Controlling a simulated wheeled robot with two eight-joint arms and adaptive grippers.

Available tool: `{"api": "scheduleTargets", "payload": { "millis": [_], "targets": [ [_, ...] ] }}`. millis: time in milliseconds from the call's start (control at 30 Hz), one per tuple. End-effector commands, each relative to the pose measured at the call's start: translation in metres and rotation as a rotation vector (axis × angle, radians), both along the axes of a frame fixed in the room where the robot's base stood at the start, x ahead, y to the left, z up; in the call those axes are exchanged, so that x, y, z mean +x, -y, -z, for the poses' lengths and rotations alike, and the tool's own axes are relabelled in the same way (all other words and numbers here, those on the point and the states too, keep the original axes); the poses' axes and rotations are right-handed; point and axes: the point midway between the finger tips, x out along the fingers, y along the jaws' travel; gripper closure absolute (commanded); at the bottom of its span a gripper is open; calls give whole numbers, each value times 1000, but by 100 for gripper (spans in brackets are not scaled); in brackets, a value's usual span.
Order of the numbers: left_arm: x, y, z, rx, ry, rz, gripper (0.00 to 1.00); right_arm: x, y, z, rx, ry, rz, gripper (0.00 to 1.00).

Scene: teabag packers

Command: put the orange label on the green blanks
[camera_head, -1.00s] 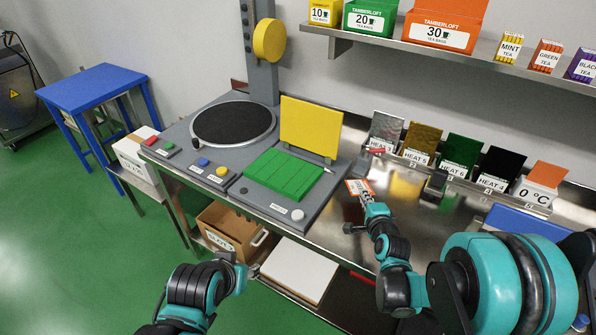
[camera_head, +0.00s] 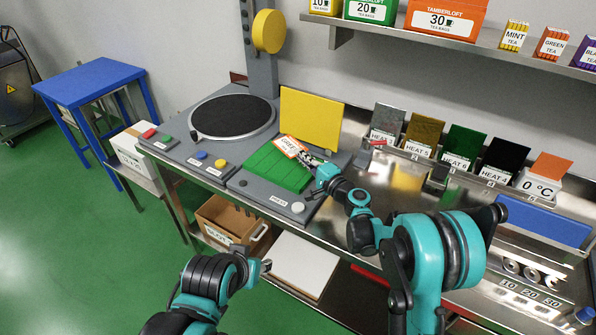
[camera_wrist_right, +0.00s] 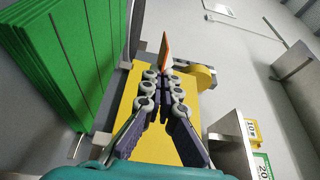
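The orange label (camera_head: 290,146), with a white printed face, is tilted in the air above the back right part of the green blanks (camera_head: 268,172). My right gripper (camera_head: 306,157) is shut on the label's edge. In the right wrist view the label (camera_wrist_right: 164,50) stands edge-on between the fingertips (camera_wrist_right: 166,76). The green blanks (camera_wrist_right: 65,50) fill the upper left there, apart from the label. In the head view the blanks lie side by side on the grey machine. My left gripper (camera_head: 262,267) is low in front of the bench, empty; its finger opening is unclear.
A yellow upright plate (camera_head: 311,118) stands right behind the blanks. A round black turntable (camera_head: 232,117) is to the left. A white knob (camera_head: 298,207) sits at the machine's front right. A row of heat cards (camera_head: 462,148) stands along the back right of the bench.

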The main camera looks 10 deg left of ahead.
Motion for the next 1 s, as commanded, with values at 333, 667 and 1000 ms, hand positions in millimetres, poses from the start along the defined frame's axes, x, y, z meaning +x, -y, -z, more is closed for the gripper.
{"api": "scheduleTargets", "payload": {
  "millis": [333, 667, 1000],
  "targets": [
    [0, 0, 21, 0, 0, 0, 60, 0, 0, 50, 0, -1, 1, 100],
    [0, 0, 22, 0, 0, 0, 60, 0, 1, 56, 0, -1, 1, 100],
    [0, 0, 33, 0, 0, 0, 60, 0, 1, 67, 0, -1, 1, 100]
  ]
}}
